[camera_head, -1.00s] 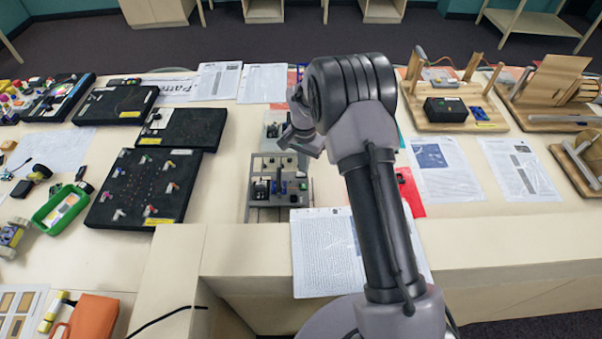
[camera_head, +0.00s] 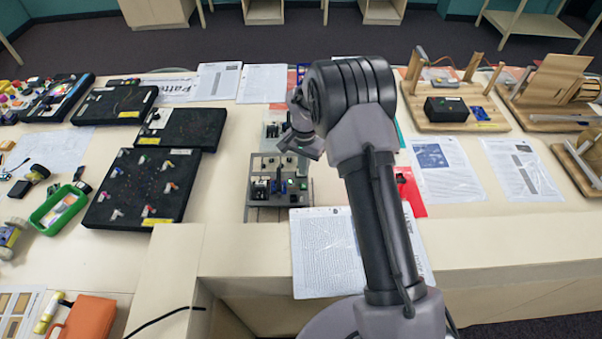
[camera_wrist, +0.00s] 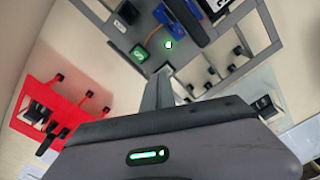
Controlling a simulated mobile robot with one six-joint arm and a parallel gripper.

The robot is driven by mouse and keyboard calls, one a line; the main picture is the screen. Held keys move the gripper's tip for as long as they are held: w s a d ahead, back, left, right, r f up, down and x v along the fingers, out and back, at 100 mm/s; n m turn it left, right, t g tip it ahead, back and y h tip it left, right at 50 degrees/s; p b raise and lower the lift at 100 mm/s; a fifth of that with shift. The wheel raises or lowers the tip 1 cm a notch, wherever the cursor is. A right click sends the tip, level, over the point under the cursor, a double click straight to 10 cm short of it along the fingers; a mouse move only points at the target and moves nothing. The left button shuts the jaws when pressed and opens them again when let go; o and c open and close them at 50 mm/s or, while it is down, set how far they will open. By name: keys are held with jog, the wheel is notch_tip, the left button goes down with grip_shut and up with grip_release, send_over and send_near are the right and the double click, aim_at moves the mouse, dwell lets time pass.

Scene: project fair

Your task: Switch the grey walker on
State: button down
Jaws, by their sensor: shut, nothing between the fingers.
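The grey walker (camera_head: 262,207) lies on the table in the middle of the head view, a grey frame with black and blue parts. In the wrist view the grey walker (camera_wrist: 253,25) fills the top. It carries a square green switch (camera_wrist: 139,53) and, to the right of it, a small bright white-green light (camera_wrist: 168,45). My gripper (camera_wrist: 163,72) is shut and empty, its tip close below the switch and light in the picture. I cannot tell whether it touches. In the head view my wrist is above the walker's upper right, and the fingertips are hard to make out.
A red piece (camera_head: 411,192) with black parts lies right of the walker; it also shows in the wrist view (camera_wrist: 40,105). A printed sheet (camera_head: 325,250) lies in front. Black boards (camera_head: 140,188) stand left, wooden devices (camera_head: 455,115) right.

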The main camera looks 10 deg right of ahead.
jog(key=shift+r+p, duration=2)
jog(key=shift+r, duration=1.5)
jog(key=shift+f, duration=0.1)
jog(key=s+a+r+n+t+y+b, duration=0.1)
jog(key=s+a+r+n+t+b, duration=0.15)
jog(key=s+r+b, duration=0.95)
jog(key=s+f+t+b, duration=0.1)
jog(key=s+b, duration=0.1)
jog(key=s, duration=0.4)
jog(key=s+a+f+n+t+b, duration=0.1)
jog(key=s+f+b, duration=0.1)
jog(key=s, duration=0.5)
jog(key=s+f+t+y+b, duration=0.1)
jog(key=s+b, duration=0.3)
jog(key=s, duration=0.3)
jog(key=shift+s+a+f, duration=0.15)
jog(key=shift+a, duration=0.05)
